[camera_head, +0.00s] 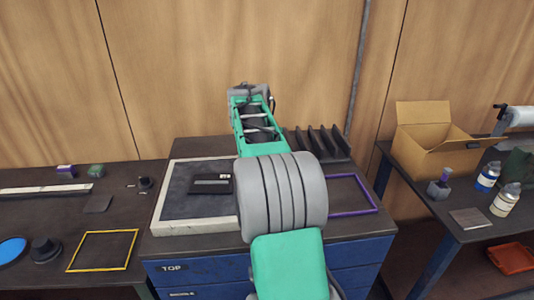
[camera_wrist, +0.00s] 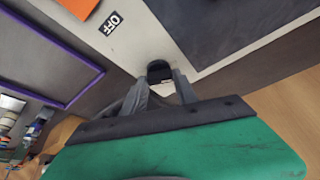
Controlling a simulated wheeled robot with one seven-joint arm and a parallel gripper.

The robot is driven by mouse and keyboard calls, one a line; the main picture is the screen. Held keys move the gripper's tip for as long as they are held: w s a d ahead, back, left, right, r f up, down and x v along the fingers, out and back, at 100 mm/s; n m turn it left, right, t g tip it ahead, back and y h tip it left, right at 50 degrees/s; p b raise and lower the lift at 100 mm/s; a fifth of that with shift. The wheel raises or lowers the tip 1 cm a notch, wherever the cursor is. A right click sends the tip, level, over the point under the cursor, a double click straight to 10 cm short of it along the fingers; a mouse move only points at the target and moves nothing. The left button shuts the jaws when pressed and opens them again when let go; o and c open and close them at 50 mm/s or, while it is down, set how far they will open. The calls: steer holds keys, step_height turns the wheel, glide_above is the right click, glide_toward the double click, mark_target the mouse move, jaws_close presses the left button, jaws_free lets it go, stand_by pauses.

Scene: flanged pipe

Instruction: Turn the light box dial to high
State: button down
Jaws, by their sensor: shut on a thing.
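The light box (camera_head: 158,214) lies on the workbench with a pale frame around a dark panel. In the wrist view its pale frame (camera_wrist: 205,84) runs past my gripper, with the dark panel at the top. The small black dial (camera_wrist: 159,68) sits on that frame. My gripper (camera_wrist: 160,82) is shut on the dial, one grey finger on each side. An OFF label (camera_wrist: 111,23) is on the frame to the upper left of the dial. The dial's pointer cannot be made out. In the head view my arm hides the dial and my fingers.
A black device (camera_head: 211,184) lies on the light box panel. A purple frame (camera_head: 372,196) lies to the right and a black slotted rack (camera_head: 322,142) behind. A yellow frame (camera_head: 80,267) is on the left bench; a cardboard box (camera_head: 430,155) is on the right one.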

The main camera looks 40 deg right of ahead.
steer(key=shift+m, duration=0.5)
steer(key=c, duration=1)
jaws_free()
steer(key=shift+g, duration=0.3)
steer(key=shift+o, duration=0.2)
steer(key=shift+r, duration=0.1)
steer(key=v, duration=0.7)
steer(key=shift+a+r+p, duration=0.15)
steer(key=shift+r+p, duration=0.15)
steer(key=shift+p, duration=0.15)
